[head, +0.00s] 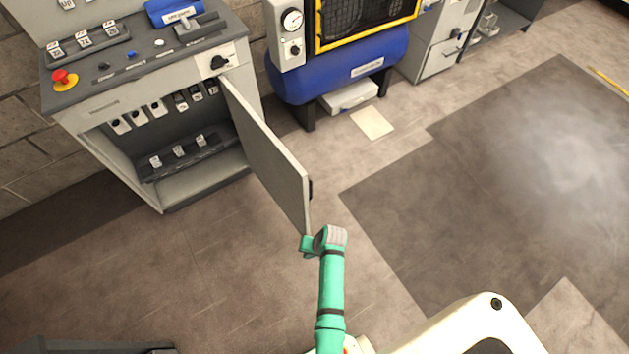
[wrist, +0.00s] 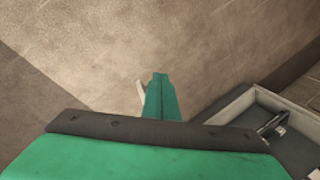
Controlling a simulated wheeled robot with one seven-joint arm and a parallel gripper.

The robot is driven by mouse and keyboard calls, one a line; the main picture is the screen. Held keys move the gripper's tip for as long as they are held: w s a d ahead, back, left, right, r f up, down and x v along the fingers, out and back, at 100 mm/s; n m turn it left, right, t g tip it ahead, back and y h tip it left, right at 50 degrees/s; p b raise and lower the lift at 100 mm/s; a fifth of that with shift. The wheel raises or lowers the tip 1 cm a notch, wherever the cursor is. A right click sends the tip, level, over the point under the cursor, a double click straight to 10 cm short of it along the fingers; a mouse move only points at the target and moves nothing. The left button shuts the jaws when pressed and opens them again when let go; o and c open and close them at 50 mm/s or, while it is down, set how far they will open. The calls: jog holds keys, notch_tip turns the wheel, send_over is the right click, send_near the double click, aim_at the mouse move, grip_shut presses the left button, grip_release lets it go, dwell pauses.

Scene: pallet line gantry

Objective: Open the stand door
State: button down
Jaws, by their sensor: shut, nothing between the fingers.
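The stand door (head: 268,152) is a light grey panel hinged at the right side of the control stand (head: 110,110). It stands swung wide out from the stand, and the stand's inside shows. A dark handle (head: 310,189) sits near its free edge. My green gripper (head: 308,244) is at the lower free corner of the door, close to its edge; I cannot tell if they touch. In the wrist view my gripper (wrist: 160,80) is shut and empty, with a thin pale strip just left of it, perhaps the door's edge.
The stand's top carries a red emergency button (head: 65,78), and its inside holds switches and a shelf. A blue compressor tank (head: 340,70) stands to the right, with a pale sheet (head: 372,122) on the floor before it.

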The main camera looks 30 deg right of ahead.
jog(key=w+d+r+m+t+y, duration=0.25)
jog(key=d+r+t, duration=0.55)
jog(key=r, duration=0.5)
jog(key=w+d+r+m+t+y, duration=0.25)
jog(key=d+r+t, duration=0.35)
jog(key=d+r, duration=0.55)
jog(key=w+a+r, duration=0.1)
jog(key=w+a, duration=0.7)
jog(key=a, duration=0.2)
jog(key=shift+w+r+m+h, duration=0.25)
jog(key=shift+r+m+h, duration=0.15)
jog(key=shift+d, duration=0.1)
